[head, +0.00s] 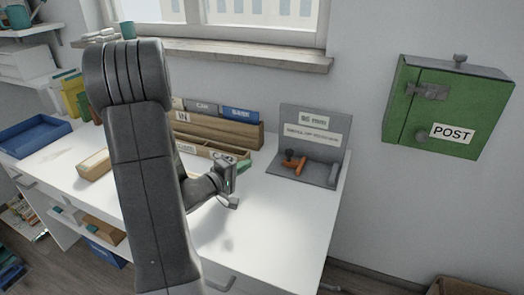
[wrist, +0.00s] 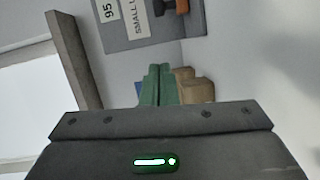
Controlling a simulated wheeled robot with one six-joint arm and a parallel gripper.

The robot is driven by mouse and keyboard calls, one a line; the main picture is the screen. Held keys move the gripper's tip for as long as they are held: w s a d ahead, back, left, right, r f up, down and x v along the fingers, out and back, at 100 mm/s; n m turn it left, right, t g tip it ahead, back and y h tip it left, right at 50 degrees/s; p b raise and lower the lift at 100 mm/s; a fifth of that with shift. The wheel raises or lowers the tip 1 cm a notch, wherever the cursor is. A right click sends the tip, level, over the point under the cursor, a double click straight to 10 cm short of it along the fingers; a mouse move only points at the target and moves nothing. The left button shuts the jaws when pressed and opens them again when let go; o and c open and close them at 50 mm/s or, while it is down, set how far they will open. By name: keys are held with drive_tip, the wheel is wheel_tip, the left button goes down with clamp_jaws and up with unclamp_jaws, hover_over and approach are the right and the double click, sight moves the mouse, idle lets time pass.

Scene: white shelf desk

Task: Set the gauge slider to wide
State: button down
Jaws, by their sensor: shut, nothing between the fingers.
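The gauge (head: 331,117) is a grey upright panel with a grey base at the right end of the desk, and carries two pale labels. An orange-brown piece with a dark knob (head: 294,164), which looks like the slider, sits on its base. In the wrist view the gauge panel (wrist: 112,37) shows sideways at the top, with part of the orange piece (wrist: 183,6) cut off by the frame's edge. My gripper (head: 231,182) is shut and empty, left of the gauge and apart from it.
A wooden letter sorter (head: 218,128) with coloured labels stands at the back, left of the gauge. A green post box (head: 447,108) hangs on the wall at right. A blue tray (head: 35,137) lies at far left. The desk (head: 275,225) is clear in front of the gauge.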

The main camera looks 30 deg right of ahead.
drive_tip(key=b+x, duration=0.1)
drive_tip(key=x, duration=0.8)
drive_tip(key=shift+d, duration=0.15)
drive_tip(key=d, duration=0.1)
drive_tip(key=s+d, duration=0.1)
drive_tip(key=d, duration=0.1)
drive_tip(key=shift+s+d+f, duration=0.1)
drive_tip(key=shift+s+f, duration=0.05)
drive_tip(key=shift+f, duration=0.05)
drive_tip(key=shift+s+d, duration=0.1)
drive_tip(key=shift+d, duration=0.2)
drive_tip(key=shift+s+d+r+p, duration=0.1)
drive_tip(key=shift+s+d+p, duration=0.25)
drive_tip(key=shift+d+p, duration=0.1)
